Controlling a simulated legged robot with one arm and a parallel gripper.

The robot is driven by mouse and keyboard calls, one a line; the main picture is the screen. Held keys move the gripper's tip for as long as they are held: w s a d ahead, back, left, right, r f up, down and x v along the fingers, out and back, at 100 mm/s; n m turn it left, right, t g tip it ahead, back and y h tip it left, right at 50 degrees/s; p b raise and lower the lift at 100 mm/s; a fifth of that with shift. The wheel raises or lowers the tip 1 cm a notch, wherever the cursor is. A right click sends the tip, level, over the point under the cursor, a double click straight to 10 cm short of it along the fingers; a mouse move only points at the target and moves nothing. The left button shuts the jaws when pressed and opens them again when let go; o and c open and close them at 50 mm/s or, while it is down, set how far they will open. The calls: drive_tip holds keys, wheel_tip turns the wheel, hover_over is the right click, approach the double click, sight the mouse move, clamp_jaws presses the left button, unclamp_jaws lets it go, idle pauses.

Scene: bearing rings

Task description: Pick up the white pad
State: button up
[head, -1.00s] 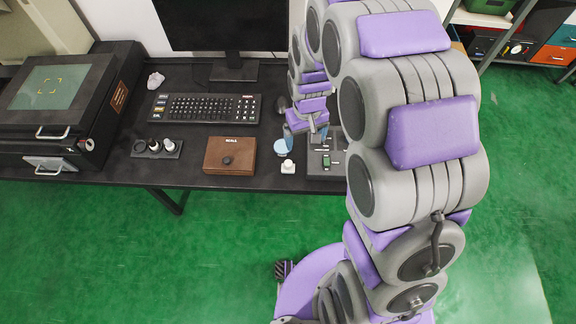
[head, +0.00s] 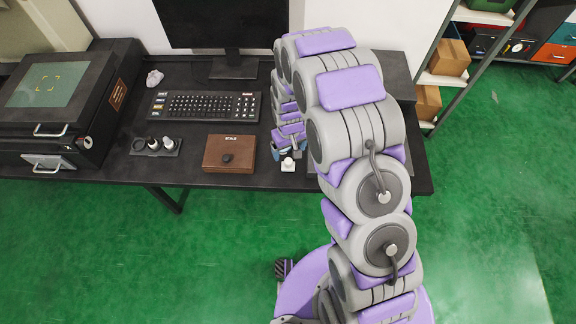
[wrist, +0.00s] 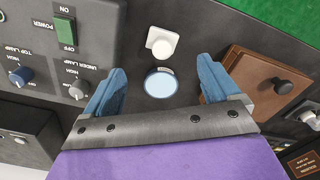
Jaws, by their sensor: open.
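A small white square pad with a round raised top (wrist: 161,42) lies on the dark table just beyond my fingertips in the wrist view. It also shows as a small white piece in the head view (head: 288,164). A pale blue-white disc with a darker rim (wrist: 160,84) lies beside it, apart from it, in the space between my fingers as seen from the wrist. My gripper (wrist: 160,72) is open and empty, its blue fingers spread to both sides of the disc. In the head view my gripper (head: 289,151) is low over the table, and the disc is hidden there.
A brown box with a dark knob (wrist: 262,80) stands close to my right finger in the wrist view. A grey control box (wrist: 65,45) with a green switch and knobs stands on the left. In the head view, a keyboard (head: 205,106) and a small holder (head: 158,147) are farther left.

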sight(288, 160)
wheel_tip(288, 160, down, 10)
drive_tip(key=shift+a+r+b, duration=0.1)
drive_tip(key=shift+a+b, duration=0.05)
drive_tip(key=shift+b, duration=1)
drive_tip(key=c, duration=1.2)
drive_tip(key=shift+o, duration=0.2)
drive_tip(key=shift+r, duration=0.15)
drive_tip(key=shift+r+p, duration=0.3)
drive_tip(key=shift+r, duration=0.35)
wheel_tip(288, 160, up, 3)
drive_tip(key=shift+f+p, duration=0.2)
drive_tip(key=shift+p, duration=0.25)
drive_tip(key=s+d+p, duration=0.2)
drive_tip(key=s+d, duration=0.2)
drive_tip(key=s, duration=1.1)
drive_tip(key=shift+s+d+r, duration=0.2)
drive_tip(key=shift+r, duration=0.25)
